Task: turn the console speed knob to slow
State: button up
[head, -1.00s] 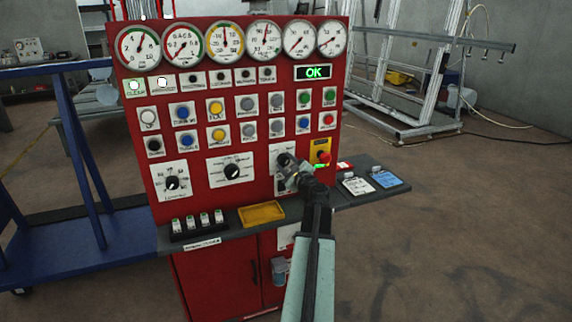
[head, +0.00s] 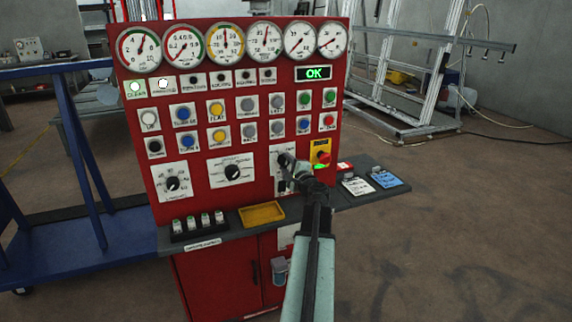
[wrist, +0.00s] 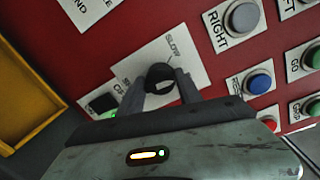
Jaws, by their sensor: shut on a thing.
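The speed knob is a dark round knob (wrist: 160,74) on a white plate (wrist: 190,82) on the red console front. The word SLOW is printed on the plate above the knob in the wrist view. My gripper (wrist: 161,90) is shut on the knob, with one finger on each side of it. In the head view my gripper (head: 289,166) reaches the knob plate (head: 277,153) at the lower right of the console, and largely covers the knob. I cannot clearly tell where the knob's pointer aims.
A red stop button on a yellow plate (head: 320,152) is close to the right of my gripper. A yellow tray (head: 262,214) lies on the ledge below. Push buttons (wrist: 259,83) sit near the knob. A green OK display (head: 313,73) is lit above.

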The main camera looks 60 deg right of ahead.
jog(key=n, duration=0.4)
jog(key=shift+r, duration=0.1)
jog(key=shift+n+g+p, duration=0.3)
jog(key=shift+n+p, duration=0.05)
jog(key=shift+n, duration=1.55)
jog(key=o, duration=1.3)
jog(key=shift+o, duration=0.2)
jog(key=v, duration=0.7)
jog(key=shift+s+a, duration=0.2)
jog(key=shift+a, duration=0.15)
